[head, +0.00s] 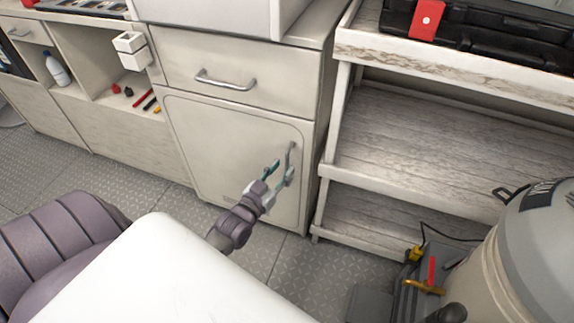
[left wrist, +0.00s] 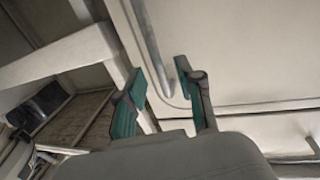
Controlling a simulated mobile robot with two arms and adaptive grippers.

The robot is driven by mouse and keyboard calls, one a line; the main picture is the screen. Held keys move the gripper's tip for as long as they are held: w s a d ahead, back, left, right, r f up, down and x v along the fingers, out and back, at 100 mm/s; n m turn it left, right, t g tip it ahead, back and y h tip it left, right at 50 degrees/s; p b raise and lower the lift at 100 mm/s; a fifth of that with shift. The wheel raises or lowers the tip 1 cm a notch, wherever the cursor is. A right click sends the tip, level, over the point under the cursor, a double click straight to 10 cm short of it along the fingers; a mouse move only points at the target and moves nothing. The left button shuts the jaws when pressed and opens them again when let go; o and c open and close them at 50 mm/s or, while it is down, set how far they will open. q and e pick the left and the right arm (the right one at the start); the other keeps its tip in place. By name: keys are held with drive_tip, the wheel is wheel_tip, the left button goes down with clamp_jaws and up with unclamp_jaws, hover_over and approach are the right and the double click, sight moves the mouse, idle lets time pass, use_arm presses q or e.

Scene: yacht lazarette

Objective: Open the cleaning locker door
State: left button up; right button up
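The locker door (head: 225,150) is a cream panel with rounded corners below a drawer, and it is shut. Its upright metal handle (head: 291,156) is near the right edge; it also shows in the left wrist view (left wrist: 149,45). No label is readable on the door. My left gripper (head: 280,170) is open at the lower part of the handle, its teal-padded fingers apart. In the left wrist view, the handle's lower end appears between the fingertips (left wrist: 158,80); I cannot tell whether they touch it. My right gripper is not in view.
A drawer (head: 235,75) with a horizontal handle is above the door. A weathered shelf unit (head: 420,140) stands close on the right. A large drum (head: 535,245) and tools are at the lower right. Open cubbies (head: 95,55) are on the left. Metal floor (head: 160,190) is clear before the door.

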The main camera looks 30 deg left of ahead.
sight(286, 165)
use_arm(q)
drive_tip(key=shift+w, duration=1.6)
clamp_jaws()
